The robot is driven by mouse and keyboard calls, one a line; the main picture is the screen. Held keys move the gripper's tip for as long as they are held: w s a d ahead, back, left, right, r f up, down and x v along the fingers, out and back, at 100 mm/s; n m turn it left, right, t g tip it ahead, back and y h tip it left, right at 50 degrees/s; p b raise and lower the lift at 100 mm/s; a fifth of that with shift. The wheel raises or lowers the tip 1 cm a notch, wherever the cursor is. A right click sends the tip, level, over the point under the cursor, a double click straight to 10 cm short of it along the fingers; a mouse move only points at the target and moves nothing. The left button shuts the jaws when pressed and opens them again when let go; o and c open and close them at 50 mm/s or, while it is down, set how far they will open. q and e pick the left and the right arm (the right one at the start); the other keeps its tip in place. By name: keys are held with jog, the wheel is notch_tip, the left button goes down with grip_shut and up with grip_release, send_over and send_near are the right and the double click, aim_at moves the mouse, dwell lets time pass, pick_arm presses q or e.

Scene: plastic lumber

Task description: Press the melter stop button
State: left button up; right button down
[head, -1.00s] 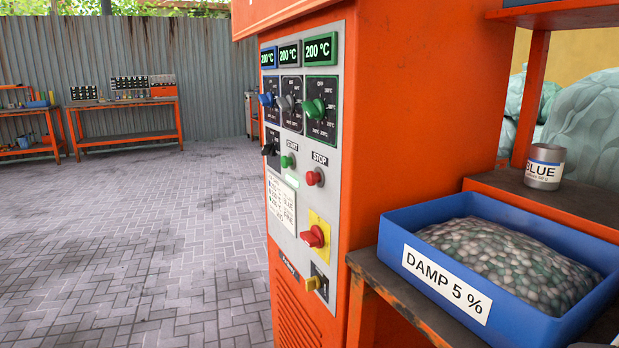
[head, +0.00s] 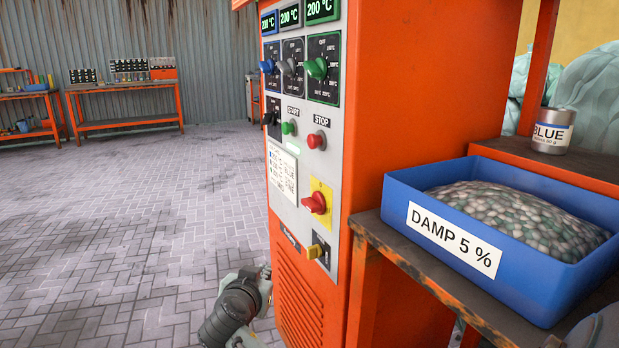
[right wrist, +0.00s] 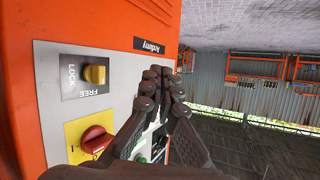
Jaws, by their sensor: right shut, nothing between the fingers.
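The melter stop button (head: 316,140) is a red round button under the STOP label, on the grey panel (head: 290,165) of the orange melter. The green start button (head: 289,128) is to its left. My right gripper (head: 265,272) is low in the head view, beside the panel's lower left edge, below and apart from the stop button. In the right wrist view its dark fingers (right wrist: 162,88) are shut and empty before the panel. There I cannot make out the stop button; the fingers cover part of the panel. My left gripper is not in view.
Below the stop button are a red rotary switch (head: 315,203) on a yellow plate and a yellow lock knob (head: 314,251). Knobs (head: 317,68) sit above. A blue bin (head: 400,195) of flakes stands on the bench at right. Floor left of the melter is clear.

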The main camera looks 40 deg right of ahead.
aim_at(315, 141)
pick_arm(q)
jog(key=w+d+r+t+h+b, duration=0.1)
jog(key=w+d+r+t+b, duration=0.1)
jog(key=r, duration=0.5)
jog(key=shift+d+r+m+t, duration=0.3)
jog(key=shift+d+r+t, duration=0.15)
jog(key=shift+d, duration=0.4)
pick_arm(e)
notch_tip(315, 141, up, 26)
jog(key=w+m+t+h, duration=0.1)
jog(key=m+h, duration=0.7)
jog(key=m, duration=0.4)
jog(key=shift+a+r+m, duration=0.15)
jog(key=shift+a+m, duration=0.15)
jog(key=shift+m, duration=0.1)
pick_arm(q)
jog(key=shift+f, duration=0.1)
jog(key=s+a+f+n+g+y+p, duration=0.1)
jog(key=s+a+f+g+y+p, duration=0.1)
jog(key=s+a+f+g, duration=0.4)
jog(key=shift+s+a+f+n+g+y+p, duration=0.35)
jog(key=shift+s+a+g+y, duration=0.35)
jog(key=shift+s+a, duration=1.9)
pick_arm(e)
jog(key=s+d, duration=0.2)
jog(key=d, duration=0.6)
jog(key=shift+d, duration=0.3)
